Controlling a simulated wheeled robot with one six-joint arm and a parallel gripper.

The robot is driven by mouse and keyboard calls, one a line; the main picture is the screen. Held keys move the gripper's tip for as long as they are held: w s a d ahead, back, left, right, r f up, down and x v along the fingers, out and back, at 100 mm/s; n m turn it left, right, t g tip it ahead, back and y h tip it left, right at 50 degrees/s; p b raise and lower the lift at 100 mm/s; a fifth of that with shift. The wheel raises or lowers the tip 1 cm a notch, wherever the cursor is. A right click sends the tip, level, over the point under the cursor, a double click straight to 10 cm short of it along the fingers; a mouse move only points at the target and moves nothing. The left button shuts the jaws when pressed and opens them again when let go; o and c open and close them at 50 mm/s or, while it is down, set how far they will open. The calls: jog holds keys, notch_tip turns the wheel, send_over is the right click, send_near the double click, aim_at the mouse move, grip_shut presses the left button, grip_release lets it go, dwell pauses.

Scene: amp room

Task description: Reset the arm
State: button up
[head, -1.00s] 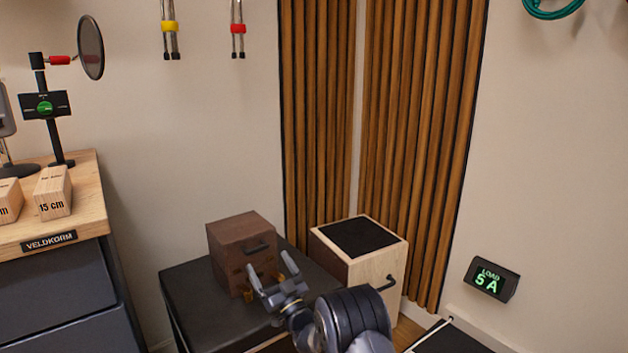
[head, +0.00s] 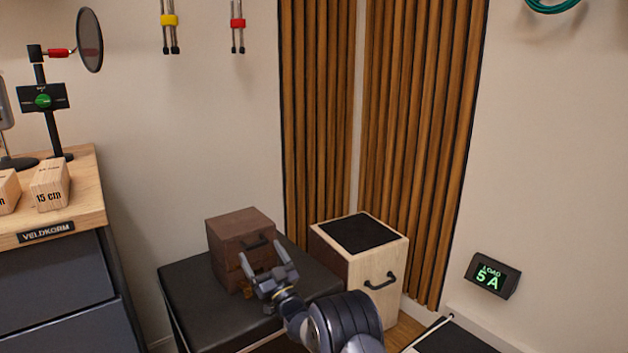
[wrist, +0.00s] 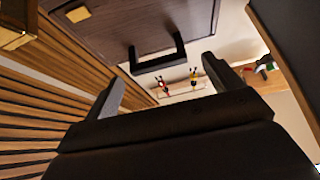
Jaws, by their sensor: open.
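My gripper (head: 262,262) is open and empty in the head view, in front of the small dark brown wooden box (head: 225,250) with a black handle. In the wrist view the two spread fingers of my gripper (wrist: 163,92) show with nothing between them. The box's brown face (wrist: 130,30) and its black handle fill the top of the wrist view, beyond the fingers. Whether a finger touches the box cannot be told.
The box stands on a black-topped bench (head: 190,285). A pale wooden cabinet (head: 375,260) with a black top and handle stands just right. A wood-topped drawer unit (head: 90,210) is at left. Slatted wood panels (head: 410,150) line the corner. A load display (head: 492,276) is on the right wall.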

aim_at(258, 247)
jog(key=shift+w+a+b, duration=0.8)
jog(key=shift+w+a, duration=0.15)
jog(key=shift+w, duration=0.3)
jog(key=shift+w+a+r+p, duration=0.1)
jog(key=shift+w+r+p, duration=0.1)
jog(key=shift+r, duration=0.3)
jog(key=shift+w+a+r+p, duration=0.1)
jog(key=shift+w+r, duration=0.05)
jog(key=shift+r, duration=0.35)
jog(key=shift+g, duration=0.3)
